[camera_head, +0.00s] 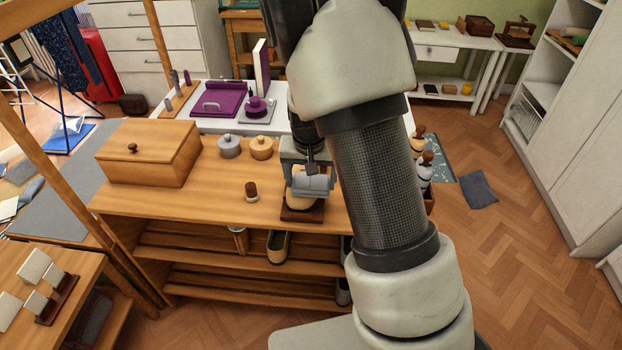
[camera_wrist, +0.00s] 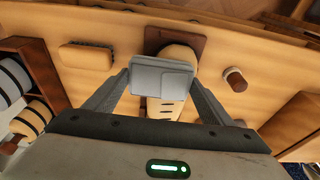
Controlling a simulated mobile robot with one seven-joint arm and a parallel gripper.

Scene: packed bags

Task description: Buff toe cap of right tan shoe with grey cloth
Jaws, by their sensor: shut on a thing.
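My gripper (camera_head: 308,168) is shut on a folded grey cloth (camera_head: 313,184), above the wooden bench. In the wrist view the cloth (camera_wrist: 161,77) sits between the two fingers. A tan shoe (camera_head: 298,200) rests on a dark brown stand (camera_head: 302,215) directly below. In the wrist view the shoe (camera_wrist: 178,53) shows past the cloth's far edge and again between the fingers, where dark slots are visible. The cloth covers its middle. I cannot tell whether cloth and shoe touch.
On the bench top (camera_head: 225,205) are a lidded wooden box (camera_head: 150,152), two round tins (camera_head: 261,147) and a dark-capped jar (camera_head: 251,191). A brush (camera_wrist: 86,57) lies near the shoe. Another shoe (camera_head: 278,246) is on the shelf below.

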